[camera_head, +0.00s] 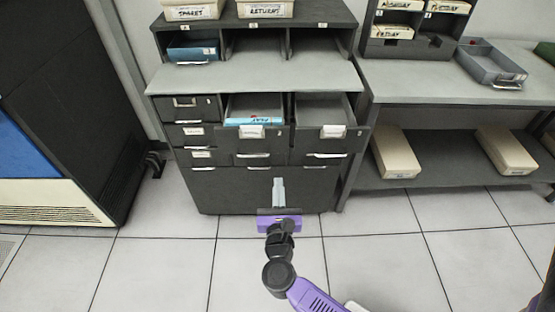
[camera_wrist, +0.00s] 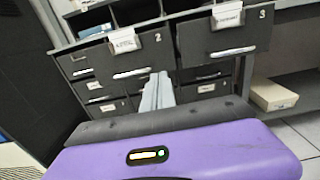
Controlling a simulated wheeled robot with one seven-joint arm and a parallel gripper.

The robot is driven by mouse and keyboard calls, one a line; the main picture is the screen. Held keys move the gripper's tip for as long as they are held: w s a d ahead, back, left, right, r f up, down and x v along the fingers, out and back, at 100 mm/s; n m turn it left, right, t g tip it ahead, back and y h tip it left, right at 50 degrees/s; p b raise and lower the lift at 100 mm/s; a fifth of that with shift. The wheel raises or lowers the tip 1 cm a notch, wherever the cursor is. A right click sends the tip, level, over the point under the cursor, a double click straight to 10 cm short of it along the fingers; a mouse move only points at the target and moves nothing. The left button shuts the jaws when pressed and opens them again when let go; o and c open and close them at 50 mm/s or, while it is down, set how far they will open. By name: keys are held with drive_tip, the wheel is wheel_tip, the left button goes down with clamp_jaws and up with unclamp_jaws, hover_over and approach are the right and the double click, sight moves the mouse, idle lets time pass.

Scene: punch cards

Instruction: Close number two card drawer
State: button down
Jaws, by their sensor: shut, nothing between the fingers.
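The number two card drawer (camera_head: 272,133) is pulled out of the dark cabinet in the head view. It has a white label holder on its front and a blue card item (camera_head: 252,121) inside. In the wrist view its front (camera_wrist: 108,58) carries a "2" and a light bar handle (camera_wrist: 131,73). My gripper (camera_head: 279,184) is shut and empty, in front of the cabinet and below the drawer fronts in the head picture. In the wrist view its fingers (camera_wrist: 157,84) point at the cabinet, overlapping the number two drawer's lower right edge. I cannot tell whether they touch.
The number three drawer (camera_head: 345,133) beside it is also pulled out. The number one drawer (camera_head: 194,107) at left is shut. Smaller drawers lie below. A grey worktop (camera_head: 255,80) is above. A shelf with cream boxes (camera_head: 395,155) stands at right. The floor in front is clear.

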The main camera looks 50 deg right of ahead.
sight(277, 144)
drive_tip(key=p+x, duration=0.1)
drive_tip(key=x, duration=1.2)
drive_tip(key=shift+w+d+p, duration=0.25)
drive_tip(key=shift+p, duration=0.05)
drive_tip(key=b+x, duration=0.4)
drive_tip(key=x, duration=0.5)
drive_tip(key=shift+r, duration=0.1)
